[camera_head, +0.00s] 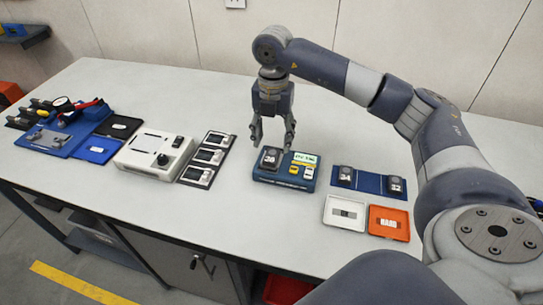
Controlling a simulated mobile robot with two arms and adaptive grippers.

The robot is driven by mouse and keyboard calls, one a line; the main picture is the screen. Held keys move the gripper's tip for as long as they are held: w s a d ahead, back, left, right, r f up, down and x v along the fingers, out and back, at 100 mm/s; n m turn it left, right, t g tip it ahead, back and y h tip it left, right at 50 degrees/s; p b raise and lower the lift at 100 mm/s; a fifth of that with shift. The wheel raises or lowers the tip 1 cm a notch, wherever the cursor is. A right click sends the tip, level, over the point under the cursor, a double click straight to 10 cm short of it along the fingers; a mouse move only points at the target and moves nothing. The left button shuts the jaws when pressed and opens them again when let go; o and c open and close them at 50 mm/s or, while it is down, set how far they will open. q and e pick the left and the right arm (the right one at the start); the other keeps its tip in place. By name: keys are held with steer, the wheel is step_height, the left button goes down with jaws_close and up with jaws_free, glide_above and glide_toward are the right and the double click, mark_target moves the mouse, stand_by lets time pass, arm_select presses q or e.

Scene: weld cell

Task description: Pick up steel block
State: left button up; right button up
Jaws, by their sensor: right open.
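A dark steel block (270,157) with a white number on its face sits on the left part of a blue instrument (283,183) with a lit green display. Two similar dark blocks, one marked 34 (346,176) and one marked 32 (396,187), stand on a blue mat (370,182) to the right. My right gripper (271,143) points down with its fingers spread, just above the block on the instrument. Nothing shows between the fingers. Whether the fingertips reach the block's sides is hard to tell. My left gripper is not in view.
A white tray (344,226) and an orange tray marked HARD (388,234) lie near the front edge. A panel with several modules (208,158) and a white machine (156,166) stand left of the instrument. The tabletop behind is clear.

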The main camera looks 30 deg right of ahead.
mark_target(271, 155)
steer(key=shift+f+p, duration=0.3)
steer(key=shift+f, duration=0.35)
steer(key=f, duration=0.2)
steer(key=f+p, duration=0.1)
steer(key=shift+w+f, duration=0.25)
steer(key=shift+f, duration=0.45)
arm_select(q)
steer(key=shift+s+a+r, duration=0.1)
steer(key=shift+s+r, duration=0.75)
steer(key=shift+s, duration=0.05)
arm_select(e)
steer(key=shift+c, duration=0.5)
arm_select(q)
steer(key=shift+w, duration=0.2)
arm_select(e)
steer(key=shift+r, duration=0.1)
jaws_close()
